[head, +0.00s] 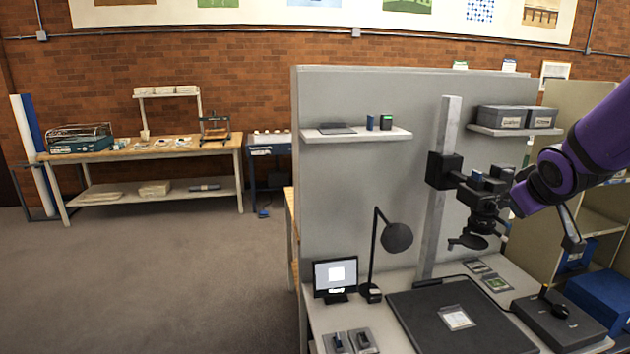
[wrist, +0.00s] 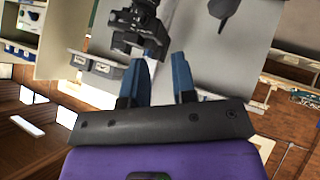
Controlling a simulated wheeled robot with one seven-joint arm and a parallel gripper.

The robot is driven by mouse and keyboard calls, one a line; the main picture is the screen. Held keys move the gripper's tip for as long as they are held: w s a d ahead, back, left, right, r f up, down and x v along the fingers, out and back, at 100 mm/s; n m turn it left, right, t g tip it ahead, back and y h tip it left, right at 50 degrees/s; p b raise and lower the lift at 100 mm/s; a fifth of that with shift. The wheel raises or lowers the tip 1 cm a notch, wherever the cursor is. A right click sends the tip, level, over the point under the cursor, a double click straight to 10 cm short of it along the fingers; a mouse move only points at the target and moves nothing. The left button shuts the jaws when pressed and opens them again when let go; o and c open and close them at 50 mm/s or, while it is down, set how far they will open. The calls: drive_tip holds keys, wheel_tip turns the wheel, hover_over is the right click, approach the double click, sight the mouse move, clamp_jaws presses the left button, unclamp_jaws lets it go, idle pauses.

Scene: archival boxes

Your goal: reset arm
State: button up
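My gripper (wrist: 162,58) shows in the wrist view as two blue fingers on a dark bar. The fingers stand apart with nothing held between them, and the grey partition shows through the gap. In the head view my purple arm (head: 592,145) reaches in from the right edge. Its end lies close to the camera copy stand (head: 440,180) in the picture; I cannot tell whether they touch. The fingers cannot be made out in the head view. The stand's black camera mount (wrist: 140,30) also shows beyond the fingers in the wrist view, which is strongly tilted.
The desk below the stand holds a dark copy board (head: 420,325) with a small sheet, a desk lamp (head: 397,238) and a monitor (head: 335,275). Wall shelves carry grey boxes (head: 502,117). Blue boxes (head: 600,295) stand at right. The floor (head: 150,285) at left is clear.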

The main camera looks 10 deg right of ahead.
drive_tip(key=s+a+r+g+y, duration=0.1)
drive_tip(key=s+a+r+y, duration=0.1)
drive_tip(key=s+a, duration=0.7)
drive_tip(key=s+a+r+m+g+y, duration=0.1)
drive_tip(key=s+a+r+g+y, duration=0.1)
drive_tip(key=s+a, duration=0.6)
drive_tip(key=shift+s+a+r+m, duration=0.35)
drive_tip(key=shift+s+r, duration=0.45)
drive_tip(key=shift+s, duration=0.45)
